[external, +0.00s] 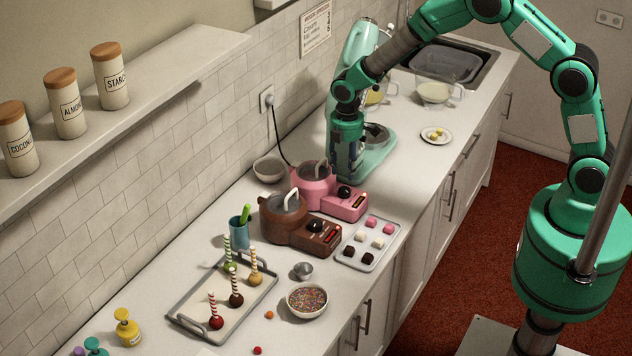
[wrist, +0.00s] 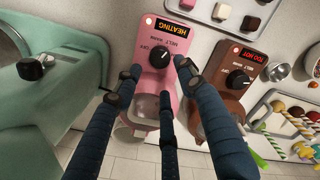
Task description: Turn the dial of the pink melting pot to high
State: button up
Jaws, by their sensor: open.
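The pink melting pot (external: 313,184) stands on the counter, its control box towards the counter's front edge. Its black dial (wrist: 158,57) sits below a lit display reading HEATING (wrist: 172,36); small labels such as OFF and MELT ring it. The dial's white mark seems to point to the upper right; I cannot read a high label. My gripper (wrist: 158,75) is open, with its dark fingers around the dial's area, one tip on each side in the wrist view and a third finger below. Whether they touch it I cannot tell. In the external view my gripper (external: 347,165) is just above the pot.
A brown melting pot (external: 283,215) with its own dial and TOO HOT display (wrist: 249,60) stands close beside. A tray of sweets (external: 388,256) lies in front. A green stand mixer (external: 372,160) is close on the other side. A cable runs to the wall socket.

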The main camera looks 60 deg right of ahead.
notch_tip(320, 180, up, 6)
jog(key=f, duration=0.1)
send_over(345, 189)
jog(key=shift+r, duration=0.25)
jog(key=shift+w+r+p, duration=0.15)
jog(key=shift+r+p, duration=0.05)
jog(key=shift+p, duration=0.55)
jog(key=shift+f+p, duration=0.2)
jog(key=shift+p, duration=0.5)
jog(key=shift+f, duration=0.15)
jog(key=shift+f+p, duration=0.9)
jog(key=shift+f, duration=5.85)
jog(key=c, duration=0.9)
